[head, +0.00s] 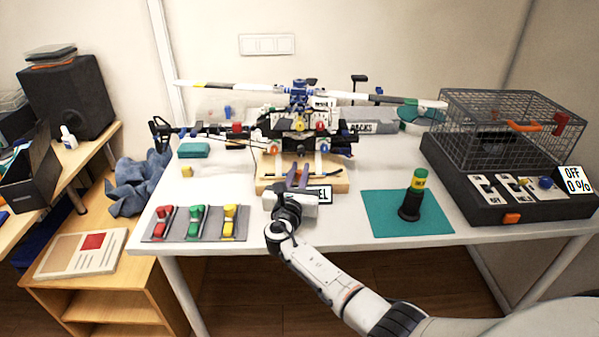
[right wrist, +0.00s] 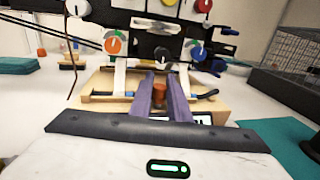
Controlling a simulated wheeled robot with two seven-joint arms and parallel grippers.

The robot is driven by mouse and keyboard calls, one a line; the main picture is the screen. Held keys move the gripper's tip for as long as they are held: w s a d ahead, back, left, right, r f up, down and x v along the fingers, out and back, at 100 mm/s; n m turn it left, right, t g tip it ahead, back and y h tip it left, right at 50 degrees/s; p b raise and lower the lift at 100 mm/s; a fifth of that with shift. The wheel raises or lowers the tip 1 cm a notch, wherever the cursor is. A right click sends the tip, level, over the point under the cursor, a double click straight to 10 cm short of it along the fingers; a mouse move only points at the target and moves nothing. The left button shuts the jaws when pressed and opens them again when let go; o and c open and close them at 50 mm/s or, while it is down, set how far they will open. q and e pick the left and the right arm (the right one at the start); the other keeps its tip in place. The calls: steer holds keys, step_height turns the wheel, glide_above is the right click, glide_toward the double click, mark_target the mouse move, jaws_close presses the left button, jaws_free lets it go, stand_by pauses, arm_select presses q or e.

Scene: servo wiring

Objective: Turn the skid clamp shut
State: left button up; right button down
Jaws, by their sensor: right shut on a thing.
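The model helicopter (head: 300,122) stands on a wooden stand (head: 342,182) at the middle of the table. In the right wrist view, a small orange-brown clamp knob (right wrist: 159,94) stands at the front of the stand, between my right gripper's purple fingers. A dark bar with a blue end (right wrist: 206,95) lies across the stand near two pale upright strips. How tight the clamp sits cannot be told. My left gripper is not in view.
A grey panel with red, green and yellow switches (head: 195,222) lies front left. A wire cage (head: 515,125) on a black base stands far right. A teal block (head: 194,150) sits left.

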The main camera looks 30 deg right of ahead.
steer(key=c, duration=1.7)
jaws_free()
steer(key=shift+o, duration=0.2)
steer(key=p+v, duration=0.1)
steer(key=v, duration=0.9)
steer(key=shift+s+a, duration=0.1)
steer(key=shift+s, duration=0.05)
